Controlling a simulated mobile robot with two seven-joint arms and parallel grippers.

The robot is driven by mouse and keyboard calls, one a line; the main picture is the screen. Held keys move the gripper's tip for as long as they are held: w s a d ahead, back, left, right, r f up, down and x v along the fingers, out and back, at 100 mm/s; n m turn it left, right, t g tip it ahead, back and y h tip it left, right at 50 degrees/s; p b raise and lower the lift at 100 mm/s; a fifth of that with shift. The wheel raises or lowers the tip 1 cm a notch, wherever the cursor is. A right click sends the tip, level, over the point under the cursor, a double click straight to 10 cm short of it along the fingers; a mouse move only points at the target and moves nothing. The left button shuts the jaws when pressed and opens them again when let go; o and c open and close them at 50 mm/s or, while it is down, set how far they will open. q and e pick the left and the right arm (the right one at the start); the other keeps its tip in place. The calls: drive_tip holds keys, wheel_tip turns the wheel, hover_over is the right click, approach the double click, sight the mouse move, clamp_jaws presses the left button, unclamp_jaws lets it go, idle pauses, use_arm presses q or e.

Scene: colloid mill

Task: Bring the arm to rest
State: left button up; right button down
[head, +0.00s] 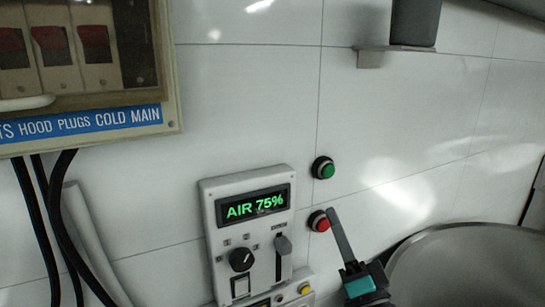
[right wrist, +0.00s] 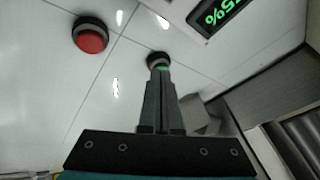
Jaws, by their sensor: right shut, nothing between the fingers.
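My right gripper (head: 332,213) is in the lower middle of the head view, its thin dark fingers together and empty. Its tip appears just right of the red button (head: 320,222) on the tiled wall. The green button (head: 324,169) is above the red one. In the right wrist view my closed fingers (right wrist: 159,72) overlap the green button (right wrist: 157,59) and partly hide it. The red button (right wrist: 91,36) is clear of them at upper left. I cannot tell whether the fingertips touch anything. My left gripper is not in view.
A control panel (head: 211,213) reading AIR 75%, with a knob and slider, is left of the buttons. A switch box (head: 172,95) with black cables hangs at left. A large metal vessel (head: 465,260) is at lower right. A bracket (head: 375,55) is above.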

drive_tip(key=s+a+f+n+g, duration=0.25)
drive_tip(key=f+n+g, duration=0.2)
drive_tip(key=f, duration=0.35)
drive_tip(key=s+a+f+n+g, duration=0.1)
drive_tip(key=s+f+n+g, duration=0.35)
drive_tip(key=f, duration=0.45)
drive_tip(key=s+d+f+n+g+h, duration=0.25)
drive_tip(key=s+f+g, duration=0.25)
drive_tip(key=s, duration=0.4)
drive_tip(key=s+d+f+n+g+h, duration=0.1)
drive_tip(key=s+d+f+g, duration=0.2)
drive_tip(key=s+f+g, duration=0.45)
drive_tip(key=s+f+t+b, duration=0.1)
drive_tip(key=s+f+b, duration=0.15)
drive_tip(key=f, duration=1.05)
drive_tip(key=s+f+b, duration=0.1)
drive_tip(key=f+b, duration=0.2)
drive_tip(key=f, duration=1)
drive_tip(key=s+d+f+b, duration=0.1)
drive_tip(key=s+f+b, duration=0.1)
drive_tip(key=s+f, duration=0.5)
drive_tip(key=s+d+f+g+b, duration=0.1)
drive_tip(key=s+d+f+b, duration=0.1)
drive_tip(key=s+f, duration=0.6)
wheel_tip(320, 180, down, 4)
drive_tip(key=shift+f+b, duration=0.2)
drive_tip(key=shift+b, duration=0.5)
